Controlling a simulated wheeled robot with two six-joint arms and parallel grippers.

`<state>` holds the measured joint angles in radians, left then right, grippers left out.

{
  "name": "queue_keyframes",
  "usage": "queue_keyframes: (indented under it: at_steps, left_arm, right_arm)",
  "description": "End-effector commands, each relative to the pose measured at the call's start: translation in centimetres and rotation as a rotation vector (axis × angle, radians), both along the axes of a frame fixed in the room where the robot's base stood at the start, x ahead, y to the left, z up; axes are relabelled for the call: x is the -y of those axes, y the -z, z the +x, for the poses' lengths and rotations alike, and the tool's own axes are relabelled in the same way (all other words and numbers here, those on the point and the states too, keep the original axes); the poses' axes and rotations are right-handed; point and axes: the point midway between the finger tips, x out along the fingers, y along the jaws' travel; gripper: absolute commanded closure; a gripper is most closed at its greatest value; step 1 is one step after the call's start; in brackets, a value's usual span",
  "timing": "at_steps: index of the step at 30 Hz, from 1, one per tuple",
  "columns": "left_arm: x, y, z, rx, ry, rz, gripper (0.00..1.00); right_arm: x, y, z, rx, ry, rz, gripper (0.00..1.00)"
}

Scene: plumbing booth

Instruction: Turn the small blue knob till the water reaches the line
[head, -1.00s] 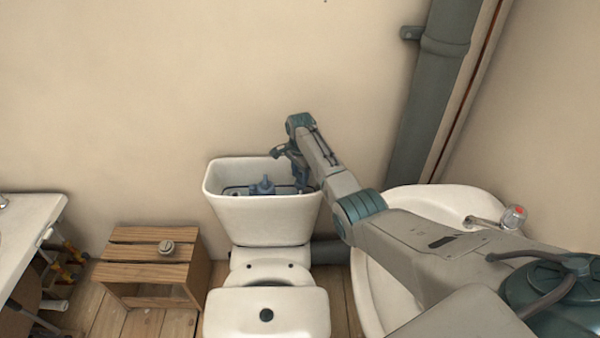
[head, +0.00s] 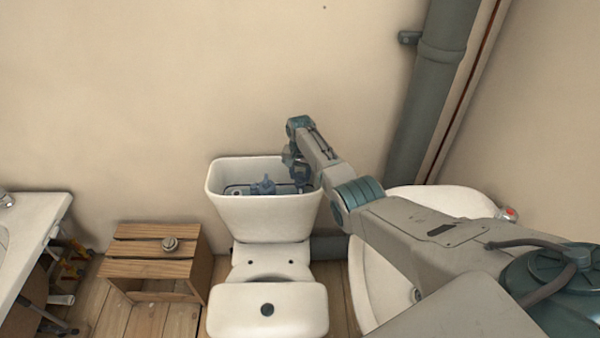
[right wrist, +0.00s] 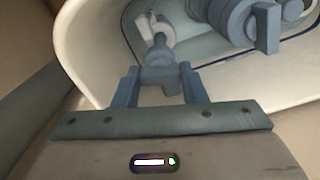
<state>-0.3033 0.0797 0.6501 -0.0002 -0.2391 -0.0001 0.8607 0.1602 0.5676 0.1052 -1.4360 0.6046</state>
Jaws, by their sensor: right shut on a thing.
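The open white cistern (head: 262,218) stands against the back wall. In the right wrist view, the small blue knob (right wrist: 160,57) is between the fingers of my right gripper (right wrist: 160,80), which is shut on it. A pale fitting sits just beyond the knob. In the head view my right gripper (head: 299,172) is at the cistern's right inner side and hides the knob. A larger blue valve body (head: 263,187) stands mid-cistern and also shows in the right wrist view (right wrist: 240,20). A dark line (right wrist: 300,61) runs along the inner wall; the water's height against it is unclear. My left gripper is out of view.
The toilet's lid (head: 268,308) is in front of the cistern. A wooden stool (head: 150,268) with a small round object (head: 169,244) stands to the left. A white washbasin (head: 455,200) is at right, under my right arm. A grey pipe (head: 425,110) rises behind.

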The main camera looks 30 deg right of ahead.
Motion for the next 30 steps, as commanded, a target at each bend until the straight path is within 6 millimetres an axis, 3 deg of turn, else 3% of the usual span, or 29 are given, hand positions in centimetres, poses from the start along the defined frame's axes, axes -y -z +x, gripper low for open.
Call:
queue_keyframes:
  at_steps: [16, 17, 20, 30]
  left_arm:
    - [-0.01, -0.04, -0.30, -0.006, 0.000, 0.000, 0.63]
    - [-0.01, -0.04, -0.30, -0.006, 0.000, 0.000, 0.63]
    - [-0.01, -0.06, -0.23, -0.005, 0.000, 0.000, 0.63]
    - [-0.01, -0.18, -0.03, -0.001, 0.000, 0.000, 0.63]
  right_arm:
    - [0.03, -0.08, 0.08, 0.003, -0.028, -0.001, 0.85]
    - [0.03, -0.08, 0.08, 0.003, -0.028, -0.001, 0.58]
    - [0.03, -0.06, 0.07, 0.002, -0.028, -0.001, 0.40]
    - [0.03, -0.36, 0.06, 0.002, -0.028, -0.001, 0.40]
